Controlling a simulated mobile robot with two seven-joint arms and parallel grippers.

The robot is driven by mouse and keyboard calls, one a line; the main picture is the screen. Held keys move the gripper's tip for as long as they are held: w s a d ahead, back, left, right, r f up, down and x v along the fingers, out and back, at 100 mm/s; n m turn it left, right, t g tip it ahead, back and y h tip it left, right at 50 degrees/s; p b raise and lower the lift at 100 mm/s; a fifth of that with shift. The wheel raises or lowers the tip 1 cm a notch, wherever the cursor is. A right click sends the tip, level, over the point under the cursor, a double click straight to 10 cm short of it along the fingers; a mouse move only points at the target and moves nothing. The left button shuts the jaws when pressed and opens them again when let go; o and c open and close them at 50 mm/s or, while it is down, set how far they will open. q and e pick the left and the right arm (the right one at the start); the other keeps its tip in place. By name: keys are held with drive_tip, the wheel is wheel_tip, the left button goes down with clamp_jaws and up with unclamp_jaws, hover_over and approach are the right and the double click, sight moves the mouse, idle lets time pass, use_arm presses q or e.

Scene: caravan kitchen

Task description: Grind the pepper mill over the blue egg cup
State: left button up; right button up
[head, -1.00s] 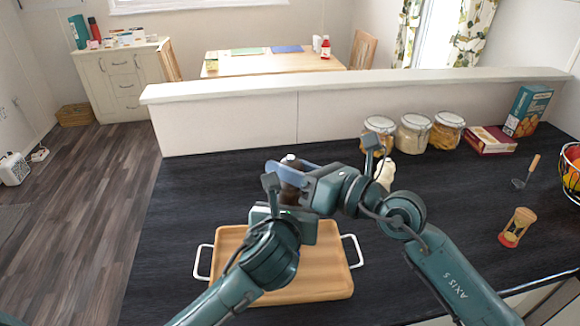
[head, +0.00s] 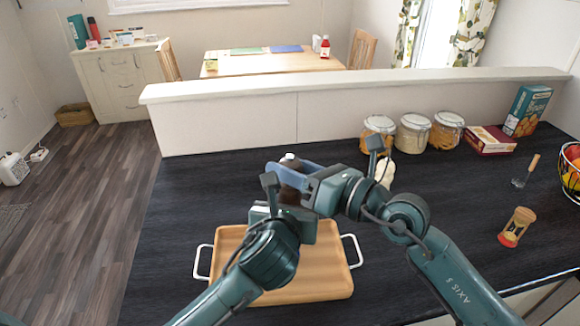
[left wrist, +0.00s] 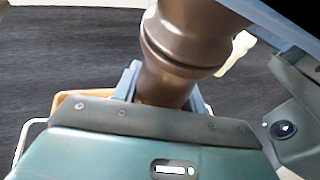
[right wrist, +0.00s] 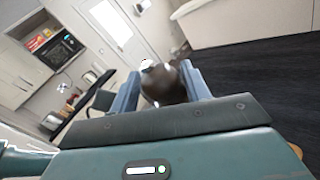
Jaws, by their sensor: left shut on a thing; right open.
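The dark brown pepper mill (head: 290,194) stands roughly upright above the wooden tray, partly covered by my grippers. It also shows in the left wrist view (left wrist: 185,45), where my left gripper (left wrist: 160,92) is shut on its lower body. My right gripper (right wrist: 161,86) is open, its fingers on either side of the mill's rounded top (right wrist: 163,84); whether they touch it I cannot tell. In the head view the right gripper (head: 290,178) is above the left one. The blue egg cup is not visible in any view.
The wooden tray (head: 325,287) with white handles lies on the dark counter (head: 185,220) below my arms. A cream object (head: 386,173) is partly hidden behind my right arm. The counter's left is clear.

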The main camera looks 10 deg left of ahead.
sight(290, 201)
drive_tip(key=v, duration=1.1)
drive_tip(key=shift+d, duration=0.25)
drive_tip(key=shift+s, duration=0.1)
wheel_tip(290, 201, up, 7)
idle(1.1)
use_arm(q)
drive_tip(key=shift+r, duration=2.5)
